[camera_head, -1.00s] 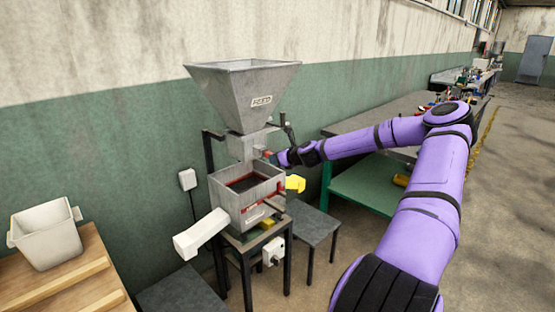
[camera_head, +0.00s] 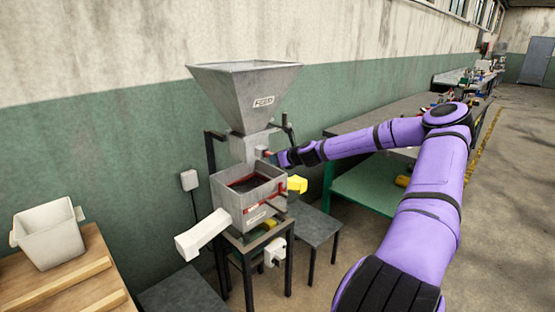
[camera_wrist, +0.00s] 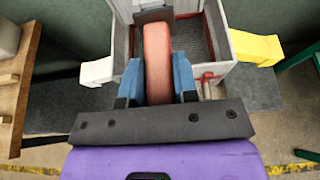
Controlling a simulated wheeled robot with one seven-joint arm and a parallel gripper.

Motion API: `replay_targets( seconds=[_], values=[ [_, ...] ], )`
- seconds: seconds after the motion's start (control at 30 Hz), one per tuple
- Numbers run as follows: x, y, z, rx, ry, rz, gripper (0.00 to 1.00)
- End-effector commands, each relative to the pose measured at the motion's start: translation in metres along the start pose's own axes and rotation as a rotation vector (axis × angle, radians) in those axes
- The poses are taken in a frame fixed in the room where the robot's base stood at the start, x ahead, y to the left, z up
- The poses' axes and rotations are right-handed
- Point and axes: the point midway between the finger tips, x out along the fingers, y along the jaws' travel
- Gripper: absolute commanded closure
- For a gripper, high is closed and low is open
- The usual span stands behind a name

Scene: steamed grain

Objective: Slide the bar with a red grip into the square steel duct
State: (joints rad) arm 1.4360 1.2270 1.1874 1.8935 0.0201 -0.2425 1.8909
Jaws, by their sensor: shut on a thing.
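The red grip (camera_wrist: 157,62) of the bar sits lengthwise between the two blue fingers of my gripper (camera_wrist: 157,80), which is shut on it. A dark plate (camera_wrist: 154,16) shows at the far end of the grip, against the grey steel. The square steel duct (camera_head: 243,148) is the short grey section under the hopper; it shows at the top of the wrist view (camera_wrist: 148,4). In the head view my gripper (camera_head: 272,157) is at the duct's right side, with a little red visible. How far the bar is inside the duct is hidden.
A grey hopper (camera_head: 245,95) stands above the duct, and an open sieve box (camera_head: 235,205) below it. A white spout (camera_head: 203,234) and a yellow spout (camera_head: 297,184) stick out at its sides. A white bin (camera_head: 48,238) stands on a wooden table at left.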

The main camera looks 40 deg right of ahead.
Motion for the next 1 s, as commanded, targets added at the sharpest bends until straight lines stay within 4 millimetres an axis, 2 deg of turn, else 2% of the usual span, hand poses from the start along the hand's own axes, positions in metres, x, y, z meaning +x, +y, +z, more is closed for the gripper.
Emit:
replay_targets(
  seconds=[0.7,0.73,0.83,1.0],
  values=[
    [0.0099,-0.0002,0.005,0.0,-0.001,-0.001,1.0],
    [0.0098,-0.0002,0.0051,0.0,-0.001,-0.001,0.66],
    [0.0098,-0.0001,0.0049,-0.001,-0.001,0.0,0.43],
    [0.0097,-0.0001,0.0044,0.0,0.0,0.0,0.43]
  ],
)
